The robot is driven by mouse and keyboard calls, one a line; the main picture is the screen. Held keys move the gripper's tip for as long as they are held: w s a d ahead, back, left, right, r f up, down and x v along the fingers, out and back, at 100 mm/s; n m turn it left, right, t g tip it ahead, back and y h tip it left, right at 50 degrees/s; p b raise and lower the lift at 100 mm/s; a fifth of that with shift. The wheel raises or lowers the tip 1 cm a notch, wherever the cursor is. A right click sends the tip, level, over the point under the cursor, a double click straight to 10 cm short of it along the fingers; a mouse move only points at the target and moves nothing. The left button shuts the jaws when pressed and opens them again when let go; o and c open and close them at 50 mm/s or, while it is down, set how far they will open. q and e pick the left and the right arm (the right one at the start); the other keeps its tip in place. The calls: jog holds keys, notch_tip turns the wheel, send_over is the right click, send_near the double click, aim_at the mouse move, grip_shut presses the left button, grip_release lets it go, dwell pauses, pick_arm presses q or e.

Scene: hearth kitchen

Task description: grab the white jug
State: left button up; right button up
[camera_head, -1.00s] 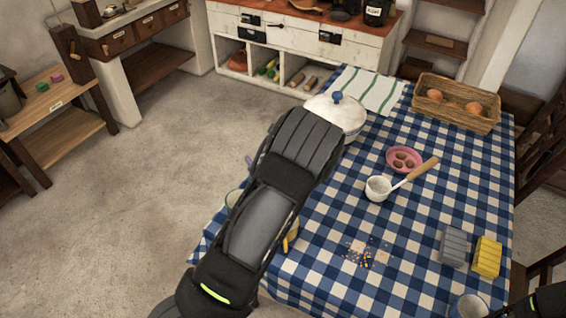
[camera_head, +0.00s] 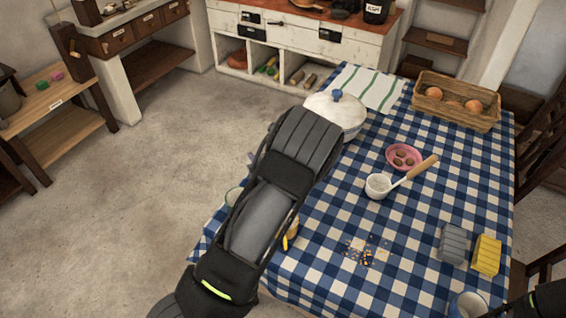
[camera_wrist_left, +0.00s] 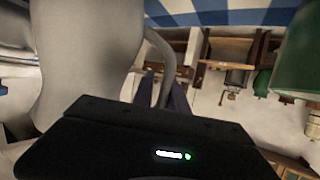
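The white jug (camera_wrist_left: 88,60) fills the left of the left wrist view, pale and close, with its curved handle (camera_wrist_left: 163,55) on its right side. In the head view my left forearm and wrist cover the place where it stands. My left gripper (camera_wrist_left: 165,95) has two dark fingers, one on each side of the lower handle. They look apart, with a gap beside the handle; I cannot see firm contact. In the head view the fingers are mostly hidden behind the wrist. Of my right arm only a dark part shows at the bottom right corner; its gripper is out of view.
A green vessel (camera_wrist_left: 300,60) stands near the jug. Floor is clear at left.

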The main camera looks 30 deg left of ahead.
pick_arm(q)
grip_shut()
jog(key=shift+w+a+r, duration=0.1)
jog(key=shift+r, duration=0.05)
dwell(0.8)
jog(key=shift+r, duration=0.1)
notch_tip(320, 180, up, 10)
jog(key=shift+f, duration=0.2)
dwell(1.1)
dwell(0.7)
